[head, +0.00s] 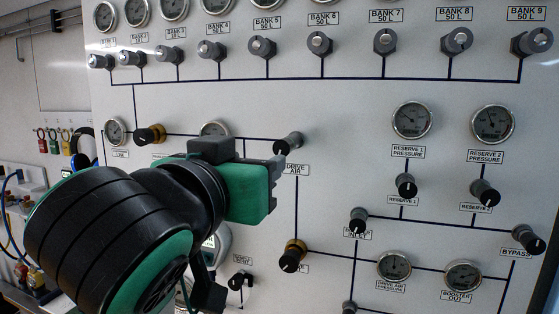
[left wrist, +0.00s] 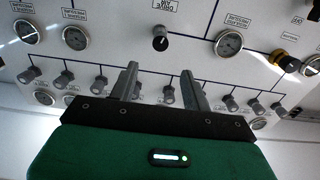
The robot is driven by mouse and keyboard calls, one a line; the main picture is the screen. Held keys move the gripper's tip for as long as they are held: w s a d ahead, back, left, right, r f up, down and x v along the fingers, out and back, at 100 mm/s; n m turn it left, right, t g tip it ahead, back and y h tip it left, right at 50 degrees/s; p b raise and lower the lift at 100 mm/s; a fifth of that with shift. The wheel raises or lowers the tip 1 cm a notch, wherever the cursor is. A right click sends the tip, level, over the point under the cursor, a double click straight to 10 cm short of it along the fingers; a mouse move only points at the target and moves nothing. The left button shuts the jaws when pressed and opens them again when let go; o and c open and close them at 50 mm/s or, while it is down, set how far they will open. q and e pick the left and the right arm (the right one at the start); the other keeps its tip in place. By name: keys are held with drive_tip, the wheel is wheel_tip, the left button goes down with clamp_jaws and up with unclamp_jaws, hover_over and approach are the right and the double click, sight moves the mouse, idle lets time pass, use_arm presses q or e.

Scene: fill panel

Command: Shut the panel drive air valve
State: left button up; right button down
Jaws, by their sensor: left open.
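The panel drive air valve is a small knob with a black handle (head: 288,143), above a label reading DRIVE AIR in the head view. In the upside-down left wrist view it appears to be the black knob (left wrist: 160,43) at the upper middle, with a white mark on it. My left gripper (left wrist: 160,84) is open, its two grey fingers apart and pointing toward the panel. The knob lies beyond the fingertips, roughly centred between them and not touched. My right gripper is not seen.
A brass-collared valve (head: 150,135) is left of the drive air valve, and another (head: 292,256) is below. Bank valves (head: 262,46) line the top. The reserve 1 gauge (head: 412,120) and reserve 1 valve (head: 406,186) are to the right. My arm hides the panel's lower left.

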sight(281, 147)
use_arm(q)
drive_tip(key=p+x, duration=0.5)
drive_tip(key=x, duration=0.5)
drive_tip(key=shift+w, duration=0.25)
drive_tip(key=shift+w+d+p, duration=0.3)
drive_tip(key=shift+w, duration=0.2)
drive_tip(key=shift+a, duration=0.1)
drive_tip(key=c, duration=1)
